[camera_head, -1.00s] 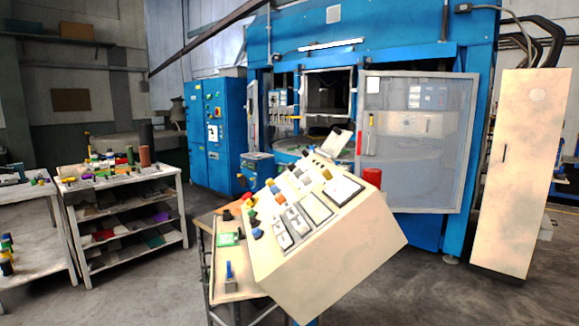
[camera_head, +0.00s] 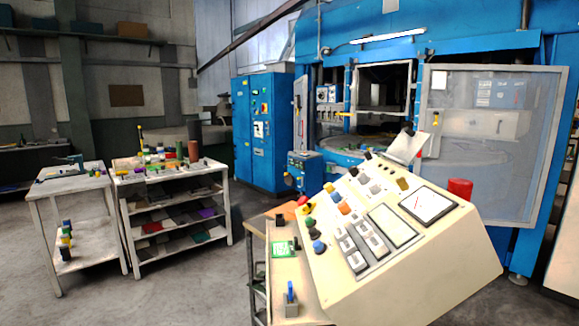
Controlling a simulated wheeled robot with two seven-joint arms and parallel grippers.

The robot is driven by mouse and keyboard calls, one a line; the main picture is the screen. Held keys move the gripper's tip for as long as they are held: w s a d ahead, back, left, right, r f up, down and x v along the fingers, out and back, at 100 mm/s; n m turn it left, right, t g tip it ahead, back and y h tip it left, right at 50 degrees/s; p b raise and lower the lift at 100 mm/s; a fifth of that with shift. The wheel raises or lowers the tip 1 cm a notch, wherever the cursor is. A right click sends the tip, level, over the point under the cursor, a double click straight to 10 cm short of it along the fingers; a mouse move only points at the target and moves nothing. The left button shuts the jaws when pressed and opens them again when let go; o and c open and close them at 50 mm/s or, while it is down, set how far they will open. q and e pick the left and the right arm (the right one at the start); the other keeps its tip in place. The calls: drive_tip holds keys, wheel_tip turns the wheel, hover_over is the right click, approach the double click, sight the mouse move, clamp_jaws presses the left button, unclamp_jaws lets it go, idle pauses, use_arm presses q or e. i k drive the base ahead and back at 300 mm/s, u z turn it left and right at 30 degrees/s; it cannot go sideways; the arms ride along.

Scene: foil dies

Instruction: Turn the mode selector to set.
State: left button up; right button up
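The cream control console (camera_head: 440,275) stands in front of me with its sloping panel facing me. Its panel carries several coloured buttons and black knobs, two grey switch blocks (camera_head: 352,250) and white display plates. I cannot tell which of these controls is the mode selector, because labels are too small to read. A small grey block with a blue upright lever (camera_head: 290,293) stands on the side shelf at the console's left. Neither of my grippers is in view.
A green box (camera_head: 284,249) lies on the side shelf (camera_head: 284,270). A cluttered rack (camera_head: 181,250) stands left, with open floor between.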

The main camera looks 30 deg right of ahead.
sight(353, 170)
drive_tip(key=u, duration=0.3)
drive_tip(key=i, duration=1.9)
drive_tip(key=z, duration=0.85)
